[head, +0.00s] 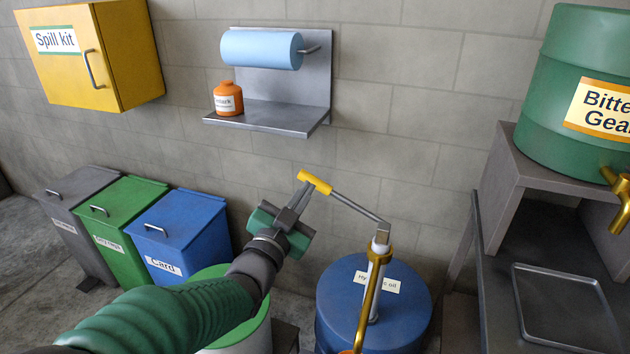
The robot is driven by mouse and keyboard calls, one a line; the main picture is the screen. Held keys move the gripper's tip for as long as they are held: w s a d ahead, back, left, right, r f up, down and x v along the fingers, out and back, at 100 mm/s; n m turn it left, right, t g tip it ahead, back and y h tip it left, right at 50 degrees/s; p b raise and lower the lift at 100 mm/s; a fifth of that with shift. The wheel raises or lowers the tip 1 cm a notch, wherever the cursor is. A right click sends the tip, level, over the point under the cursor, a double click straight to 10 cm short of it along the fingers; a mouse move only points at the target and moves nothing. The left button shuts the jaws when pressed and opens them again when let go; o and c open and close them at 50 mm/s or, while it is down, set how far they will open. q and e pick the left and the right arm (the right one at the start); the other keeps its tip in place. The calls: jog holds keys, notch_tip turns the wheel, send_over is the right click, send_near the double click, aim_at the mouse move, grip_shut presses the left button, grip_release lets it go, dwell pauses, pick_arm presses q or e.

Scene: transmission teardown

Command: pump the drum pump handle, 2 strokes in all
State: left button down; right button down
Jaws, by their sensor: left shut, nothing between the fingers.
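The drum pump (378,255) stands upright on the blue drum (335,310), with a pale cylinder and a brass spout pipe running down its front. Its handle (352,205) is a thin grey lever that rises to the left from the pump head and ends in a yellow grip (316,182). My left gripper (300,193) comes up from the lower left. Its fingers are shut with nothing between them, and their tips are at the left end of the yellow grip. I cannot tell whether they touch it. My right gripper is not in view.
A wall shelf (265,118) with a blue paper roll (262,49) and an orange bottle (228,98) is above. Lidded bins, including a blue one (185,232), stand left. A green drum (560,95) with a brass tap sits right, above a tray (515,290).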

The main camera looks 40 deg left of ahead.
aim_at(315, 180)
pick_arm(q)
jog(key=p+x, duration=0.7)
jog(key=x, duration=0.3)
jog(key=shift+w+f, duration=0.1)
jog(key=shift+w, duration=0.1)
jog(key=f, duration=0.1)
jog(key=s+a+f, duration=0.1)
jog(key=f, duration=0.1)
jog(key=shift+s+a+f, duration=0.25)
jog(key=shift+s, duration=0.1)
